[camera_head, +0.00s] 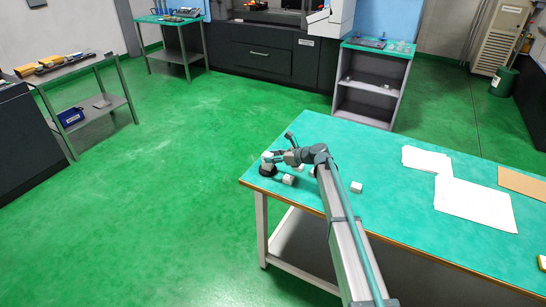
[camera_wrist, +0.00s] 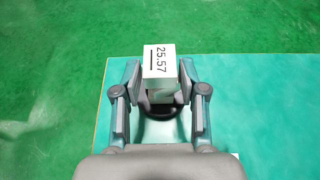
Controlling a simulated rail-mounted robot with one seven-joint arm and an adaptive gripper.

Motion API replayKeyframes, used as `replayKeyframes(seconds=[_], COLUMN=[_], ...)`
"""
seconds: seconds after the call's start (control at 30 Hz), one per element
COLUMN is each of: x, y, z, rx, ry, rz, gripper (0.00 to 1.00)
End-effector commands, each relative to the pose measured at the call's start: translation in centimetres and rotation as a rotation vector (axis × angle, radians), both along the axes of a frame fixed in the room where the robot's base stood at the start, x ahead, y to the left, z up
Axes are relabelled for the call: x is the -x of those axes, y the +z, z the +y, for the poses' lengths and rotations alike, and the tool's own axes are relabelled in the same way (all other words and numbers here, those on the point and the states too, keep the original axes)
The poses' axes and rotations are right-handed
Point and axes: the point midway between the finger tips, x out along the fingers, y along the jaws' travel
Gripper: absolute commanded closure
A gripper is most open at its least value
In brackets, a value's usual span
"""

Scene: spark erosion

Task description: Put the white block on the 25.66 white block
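A white block labelled 25.57 (camera_wrist: 160,62) lies between the two fingers of my gripper (camera_wrist: 160,82) in the wrist view. The fingertips are close to its two sides; I cannot tell whether they touch it. A dark round base (camera_wrist: 158,108) shows below the block. In the head view my gripper (camera_head: 267,160) is over the near left corner of the table, above the dark disc (camera_head: 268,171). One white block (camera_head: 289,180) sits just right of it, and another (camera_head: 356,187) stands farther right. Other white blocks are partly hidden by my arm. No 25.66 label is readable.
The green-topped table (camera_head: 400,210) has white sheets (camera_head: 475,203) and a brown board (camera_head: 523,183) at its right. A grey shelf unit (camera_head: 371,88) stands behind it. The table's left edge is close to my gripper, with open floor beyond.

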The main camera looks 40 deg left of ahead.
Motion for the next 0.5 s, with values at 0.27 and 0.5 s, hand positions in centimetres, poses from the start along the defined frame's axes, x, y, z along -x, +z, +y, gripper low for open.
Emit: replayKeyframes(seconds=[0.27, 0.5], x=[0.00, -0.07], y=[0.04, 0.44], z=[-0.01, -0.50], rx=[0.000, 0.000], ry=[0.000, -0.001], rz=[0.000, 0.000], gripper=[0.40, 0.40])
